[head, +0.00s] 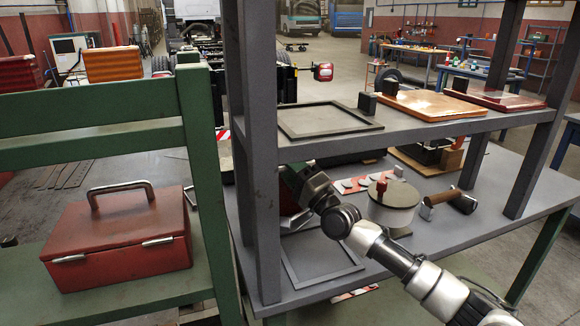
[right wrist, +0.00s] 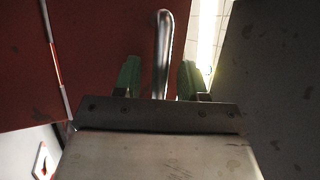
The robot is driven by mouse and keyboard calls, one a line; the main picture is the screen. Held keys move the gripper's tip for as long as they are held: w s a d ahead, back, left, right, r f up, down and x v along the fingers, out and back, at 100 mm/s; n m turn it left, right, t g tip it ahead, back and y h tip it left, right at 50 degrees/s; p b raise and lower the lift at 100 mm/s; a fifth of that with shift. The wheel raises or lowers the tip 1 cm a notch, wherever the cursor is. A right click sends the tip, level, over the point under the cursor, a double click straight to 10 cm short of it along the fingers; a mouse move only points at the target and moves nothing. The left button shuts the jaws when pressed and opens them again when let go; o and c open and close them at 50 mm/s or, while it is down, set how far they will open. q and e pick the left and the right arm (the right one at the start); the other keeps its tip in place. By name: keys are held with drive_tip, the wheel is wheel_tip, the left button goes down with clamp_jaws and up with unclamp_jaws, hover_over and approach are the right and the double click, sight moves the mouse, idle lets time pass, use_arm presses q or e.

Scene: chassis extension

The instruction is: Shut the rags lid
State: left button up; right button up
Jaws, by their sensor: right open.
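A dark red panel (right wrist: 95,50) with a bent metal handle (right wrist: 163,50) fills much of the right wrist view. No rags label is readable, so I cannot tell for sure that this is the rags lid. My right gripper (right wrist: 160,75) has its green fingers apart on either side of the handle; whether they touch it is unclear. In the head view my right gripper (head: 303,187) is inside the grey shelf, beside its left post. There the panel is mostly hidden behind the post and gripper. My left gripper is not in view.
The grey shelf (head: 425,121) has posts close around my right arm. A red box (head: 120,235) with a raised handle sits on the green bench (head: 130,298) at left.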

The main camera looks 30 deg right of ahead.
drive_tip(key=shift+w+a+r, duration=0.1)
drive_tip(key=shift+w, duration=0.25)
clamp_jaws()
